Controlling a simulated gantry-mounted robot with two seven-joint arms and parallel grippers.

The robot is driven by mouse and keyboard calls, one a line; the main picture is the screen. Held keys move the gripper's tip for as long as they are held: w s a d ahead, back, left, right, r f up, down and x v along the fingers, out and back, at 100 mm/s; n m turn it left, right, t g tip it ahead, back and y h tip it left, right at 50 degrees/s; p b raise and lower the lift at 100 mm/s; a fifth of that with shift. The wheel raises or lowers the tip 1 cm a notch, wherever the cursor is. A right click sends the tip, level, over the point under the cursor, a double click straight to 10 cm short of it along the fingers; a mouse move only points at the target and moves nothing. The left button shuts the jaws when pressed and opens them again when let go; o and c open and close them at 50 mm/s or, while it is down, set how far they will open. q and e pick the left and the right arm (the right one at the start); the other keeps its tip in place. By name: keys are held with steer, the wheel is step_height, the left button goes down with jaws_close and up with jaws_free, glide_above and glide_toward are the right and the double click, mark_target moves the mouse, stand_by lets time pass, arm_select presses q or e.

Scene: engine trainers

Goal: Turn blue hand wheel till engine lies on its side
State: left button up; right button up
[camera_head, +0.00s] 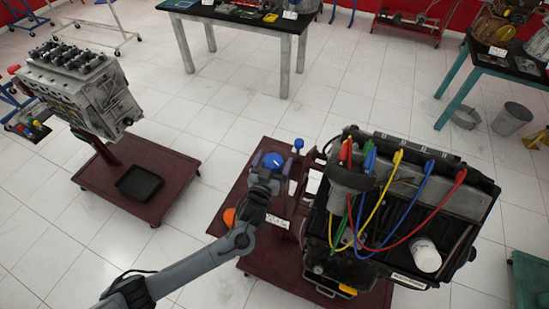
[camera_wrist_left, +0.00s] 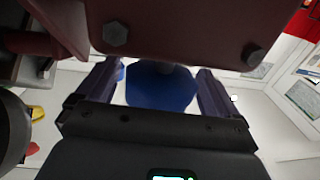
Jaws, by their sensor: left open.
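The blue hand wheel (camera_head: 273,161) shows just beyond my left gripper (camera_head: 268,173) in the head view. In the left wrist view the wheel (camera_wrist_left: 162,86) sits between the two spread fingers of my left gripper (camera_wrist_left: 158,92). The gripper is open; I cannot tell whether either finger touches the wheel. The engine (camera_head: 455,190), dark and grey with red, yellow, blue and green cables on it, is mounted on a dark red stand (camera_head: 268,262) to the right of the gripper. It appears upright, cables on top. My right gripper is out of view.
A small blue knob (camera_head: 299,143) stands behind the wheel, and an orange part (camera_head: 229,217) is left of my arm. Another engine (camera_head: 75,85) on a red wheeled stand (camera_head: 178,172) is at left. A table (camera_head: 240,20) stands behind. Tiled floor between is clear.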

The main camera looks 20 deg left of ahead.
arm_select(q)
steer(key=shift+w, duration=0.55)
steer(key=shift+c, duration=0.3)
steer(key=c, duration=0.9)
